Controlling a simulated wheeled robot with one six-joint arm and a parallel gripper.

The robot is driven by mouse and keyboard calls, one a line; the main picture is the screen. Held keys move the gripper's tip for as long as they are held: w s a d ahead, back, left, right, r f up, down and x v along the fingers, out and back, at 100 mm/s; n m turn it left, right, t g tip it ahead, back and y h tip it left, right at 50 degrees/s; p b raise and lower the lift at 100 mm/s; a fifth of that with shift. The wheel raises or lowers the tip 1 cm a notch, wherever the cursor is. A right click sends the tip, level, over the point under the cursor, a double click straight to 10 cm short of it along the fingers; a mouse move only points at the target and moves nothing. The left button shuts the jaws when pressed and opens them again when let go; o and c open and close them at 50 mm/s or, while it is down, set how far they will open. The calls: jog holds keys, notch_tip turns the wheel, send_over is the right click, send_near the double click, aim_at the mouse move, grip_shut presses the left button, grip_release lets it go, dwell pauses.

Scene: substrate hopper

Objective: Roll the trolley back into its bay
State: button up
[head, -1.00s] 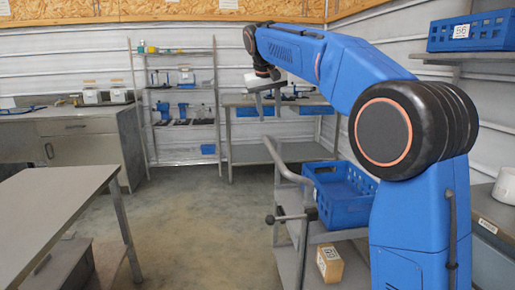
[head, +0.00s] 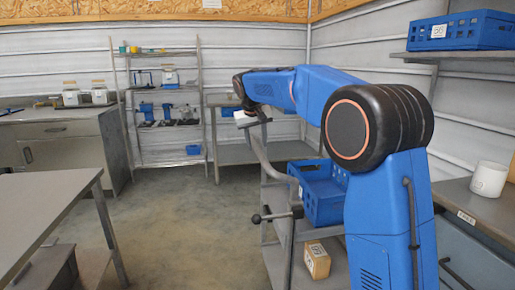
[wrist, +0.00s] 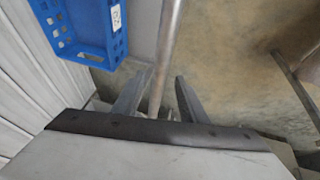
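The grey trolley (head: 282,229) stands just ahead, left of my arm, with its tubular handle (head: 264,163) rising towards the back. It carries a blue crate (head: 322,206) on its upper level and a cardboard box (head: 317,261) below. My gripper (head: 250,123) is at the top end of the handle. In the wrist view my gripper (wrist: 158,94) is open, and the handle bar (wrist: 168,45) runs between its two fingers with gaps at the sides. I cannot tell how deep the bar sits between them. The bay cannot be picked out with certainty.
A grey table (head: 50,200) stands at the near left, with open floor (head: 170,225) between it and the trolley. A back workbench (head: 235,154) and a rack (head: 165,105) line the far wall. A right-hand counter (head: 468,205) holds a white cup (head: 489,179).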

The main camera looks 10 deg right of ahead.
jog(key=shift+x, duration=1.35)
grip_shut()
jog(key=shift+d, duration=0.15)
jog(key=d, duration=5)
jog(key=shift+d, duration=0.25)
jog(key=shift+r, duration=0.1)
grip_release()
jog(key=shift+d, duration=0.2)
